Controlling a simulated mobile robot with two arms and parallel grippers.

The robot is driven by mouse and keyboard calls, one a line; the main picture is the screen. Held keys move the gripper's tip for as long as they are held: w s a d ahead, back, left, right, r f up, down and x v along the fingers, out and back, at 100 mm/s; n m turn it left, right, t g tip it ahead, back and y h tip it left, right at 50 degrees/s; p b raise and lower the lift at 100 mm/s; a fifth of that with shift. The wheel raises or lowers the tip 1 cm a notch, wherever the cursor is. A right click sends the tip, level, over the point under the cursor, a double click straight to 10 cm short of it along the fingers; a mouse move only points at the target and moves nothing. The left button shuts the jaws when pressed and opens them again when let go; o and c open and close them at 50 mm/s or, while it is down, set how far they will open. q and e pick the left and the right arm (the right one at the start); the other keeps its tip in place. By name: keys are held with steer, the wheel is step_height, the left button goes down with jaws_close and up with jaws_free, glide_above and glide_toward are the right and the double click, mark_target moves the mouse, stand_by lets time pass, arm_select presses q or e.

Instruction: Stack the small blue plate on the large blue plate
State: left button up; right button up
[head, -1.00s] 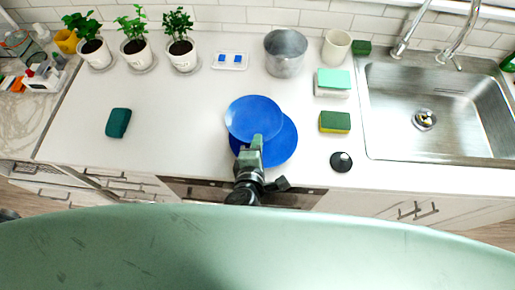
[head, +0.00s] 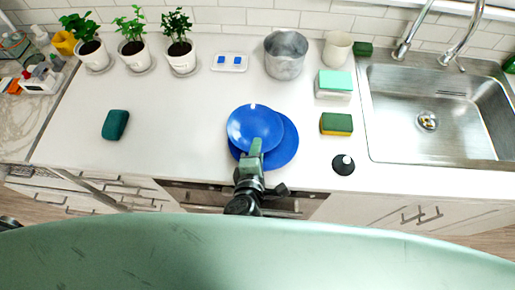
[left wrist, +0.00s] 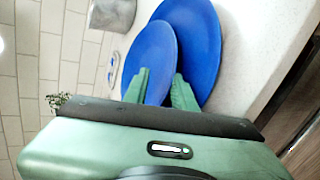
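The small blue plate (head: 252,122) is over the back-left part of the large blue plate (head: 289,145) on the counter. The large plate shows at its right and front sides. My left gripper (head: 256,147) reaches in from the front and is at the small plate's near rim. In the left wrist view, the small plate's (left wrist: 150,55) rim lies between the two green fingers (left wrist: 160,88), with the large plate (left wrist: 200,40) beyond. I cannot tell whether the plates touch. My right gripper is not in view.
A green sponge (head: 336,123), a boxed sponge (head: 333,84) and a dark round item (head: 343,164) stand right of the plates, before the sink (head: 430,130). A metal pot (head: 285,58) is behind. A teal item (head: 115,124) lies left, with free counter between.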

arm_select(q)
steer(key=shift+r, duration=0.3)
steer(key=b+v, duration=0.2)
steer(key=v, duration=1)
steer(key=shift+r, duration=0.35)
